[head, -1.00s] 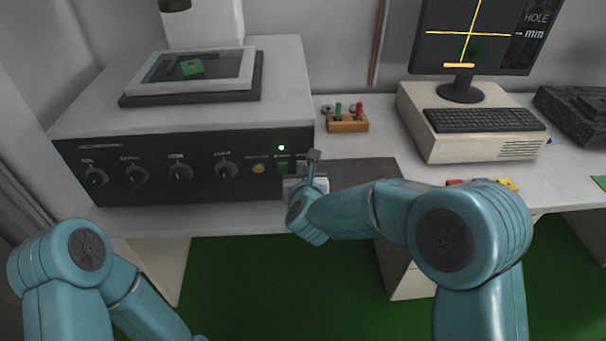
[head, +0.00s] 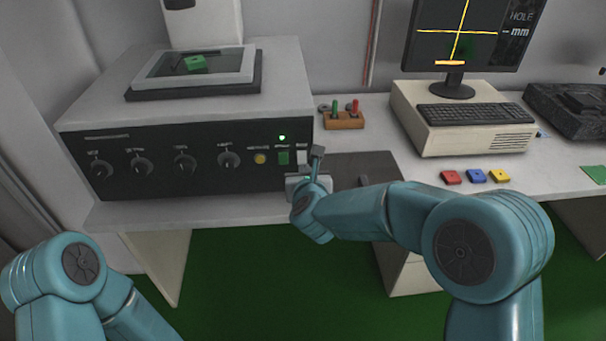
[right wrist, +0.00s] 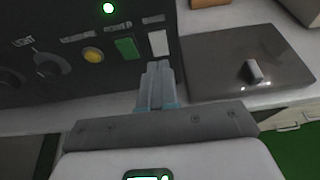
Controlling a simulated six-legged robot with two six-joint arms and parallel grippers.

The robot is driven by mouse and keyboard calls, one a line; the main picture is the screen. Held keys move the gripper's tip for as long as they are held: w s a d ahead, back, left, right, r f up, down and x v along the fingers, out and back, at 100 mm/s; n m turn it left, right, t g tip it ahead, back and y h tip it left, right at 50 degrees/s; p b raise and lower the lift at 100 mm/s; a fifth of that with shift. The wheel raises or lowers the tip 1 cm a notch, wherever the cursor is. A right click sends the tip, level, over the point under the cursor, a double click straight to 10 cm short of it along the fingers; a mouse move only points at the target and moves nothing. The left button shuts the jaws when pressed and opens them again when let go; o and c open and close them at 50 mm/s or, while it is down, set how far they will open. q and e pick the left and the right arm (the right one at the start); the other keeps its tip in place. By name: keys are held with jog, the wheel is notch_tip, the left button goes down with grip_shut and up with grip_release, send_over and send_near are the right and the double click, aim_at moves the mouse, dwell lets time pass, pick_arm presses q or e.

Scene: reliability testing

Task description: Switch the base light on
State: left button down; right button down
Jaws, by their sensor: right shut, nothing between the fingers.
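The dark control panel (head: 120,180) is on the front of the grey machine. At its right end are a round yellow button (right wrist: 93,56), a green rocker switch (right wrist: 127,48) and a pale white rocker switch (right wrist: 158,43). My left gripper is out of view.
Several dark knobs (head: 228,159) line the panel's left. A dark flat pad (head: 360,172) with a small grey piece lies to the right. Red, blue and yellow blocks (head: 476,176), a wooden holder (head: 345,121) and a computer with keyboard (head: 460,130) stand further right.

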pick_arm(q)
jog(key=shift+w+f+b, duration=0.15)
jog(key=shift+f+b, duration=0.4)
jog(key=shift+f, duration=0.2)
pick_arm(e)
jog(key=v, duration=0.9)
jog(key=shift+r, duration=0.25)
